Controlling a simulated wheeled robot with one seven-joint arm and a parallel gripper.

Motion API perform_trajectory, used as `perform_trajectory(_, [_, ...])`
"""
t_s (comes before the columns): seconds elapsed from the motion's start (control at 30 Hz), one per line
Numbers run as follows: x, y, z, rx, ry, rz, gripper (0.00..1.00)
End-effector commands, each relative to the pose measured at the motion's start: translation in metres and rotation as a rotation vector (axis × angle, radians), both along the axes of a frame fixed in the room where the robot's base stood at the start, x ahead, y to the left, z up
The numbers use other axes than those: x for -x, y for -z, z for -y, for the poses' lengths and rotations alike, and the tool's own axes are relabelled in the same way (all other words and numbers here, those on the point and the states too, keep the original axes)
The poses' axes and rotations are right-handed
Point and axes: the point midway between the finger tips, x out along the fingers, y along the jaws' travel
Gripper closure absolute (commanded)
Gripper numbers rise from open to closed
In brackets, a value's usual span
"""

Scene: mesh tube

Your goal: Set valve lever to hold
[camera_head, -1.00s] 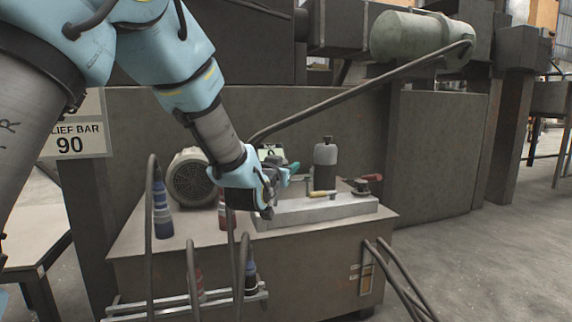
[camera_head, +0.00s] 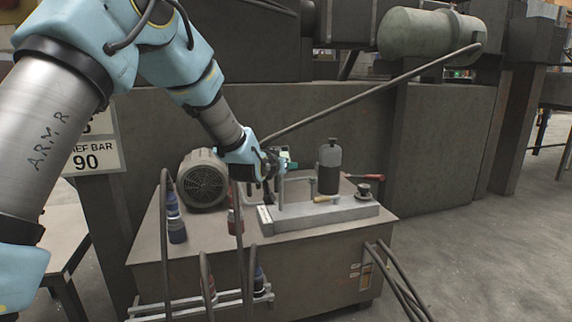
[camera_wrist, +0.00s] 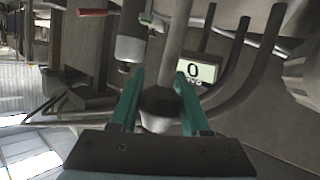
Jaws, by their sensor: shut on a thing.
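My gripper (camera_head: 284,162) is over the left part of the steel block (camera_head: 330,212) on top of the power unit. In the wrist view its teal fingers (camera_wrist: 160,82) are closed around a grey lever (camera_wrist: 176,38) with a dark rounded end. I take this to be the valve lever; its pivot is hidden in the head view. A small display reading 0 (camera_wrist: 197,70) is just beyond the right finger. A separate red handle (camera_head: 364,177) lies by a dark round knob (camera_head: 363,190) at the block's right.
A finned motor (camera_head: 203,181) is to the left. Black hoses (camera_head: 239,215) rise at the unit's front. Open floor (camera_head: 480,260) lies to the right.

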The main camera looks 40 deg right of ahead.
Motion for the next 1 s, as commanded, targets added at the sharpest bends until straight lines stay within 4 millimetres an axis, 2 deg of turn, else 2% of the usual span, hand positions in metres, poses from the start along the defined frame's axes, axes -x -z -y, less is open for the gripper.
perform_trajectory(0.4, [-0.002, 0.0053, -0.001, -0.007, -0.002, -0.003, 1.0])
perform_trajectory(0.43, [-0.0021, 0.0054, -0.0011, -0.007, -0.002, -0.003, 0.53])
perform_trajectory(0.7, [-0.0016, 0.0036, -0.0005, -0.004, -0.001, -0.002, 0.24])
perform_trajectory(1.0, [0.0, 0.0002, -0.0029, -0.002, -0.001, -0.001, 0.24])
